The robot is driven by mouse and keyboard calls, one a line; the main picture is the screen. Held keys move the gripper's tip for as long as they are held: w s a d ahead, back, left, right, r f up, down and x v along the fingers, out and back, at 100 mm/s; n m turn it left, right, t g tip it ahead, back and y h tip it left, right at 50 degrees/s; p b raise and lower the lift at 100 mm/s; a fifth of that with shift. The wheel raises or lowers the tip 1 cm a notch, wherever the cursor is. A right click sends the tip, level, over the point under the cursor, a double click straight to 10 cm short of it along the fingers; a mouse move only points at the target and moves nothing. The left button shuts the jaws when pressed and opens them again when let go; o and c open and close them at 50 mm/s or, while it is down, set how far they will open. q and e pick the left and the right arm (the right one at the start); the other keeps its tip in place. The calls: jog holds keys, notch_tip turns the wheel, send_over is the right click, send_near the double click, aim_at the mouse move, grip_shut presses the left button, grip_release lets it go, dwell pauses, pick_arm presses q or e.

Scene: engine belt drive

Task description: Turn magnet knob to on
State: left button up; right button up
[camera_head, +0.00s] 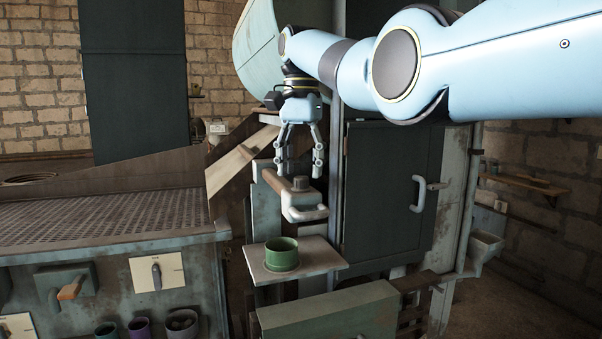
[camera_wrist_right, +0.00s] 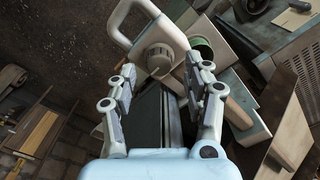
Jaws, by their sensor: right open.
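A grey block with a pale loop handle carries a round grey knob (camera_head: 301,184) on top; the knob also shows in the right wrist view (camera_wrist_right: 159,57). I cannot read any marking on it. My right gripper (camera_head: 299,168) points down just above this block, its fingers spread and empty. In the right wrist view the knob lies just beyond the fingertips (camera_wrist_right: 157,82), not between them. A white plate with a dark rotary knob (camera_head: 156,275) is on the front of the bench at the left. I cannot tell which knob is the magnet one. My left gripper is not in view.
A green cup (camera_head: 282,252) stands on a small metal shelf (camera_head: 330,262) below the block. A dark cabinet door (camera_head: 385,195) with a pale handle is to the right. A sloped chute (camera_head: 240,163) is close on the left. Small coloured pots (camera_head: 140,328) line the bench front.

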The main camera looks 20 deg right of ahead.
jog(key=shift+f, duration=1.15)
grip_shut()
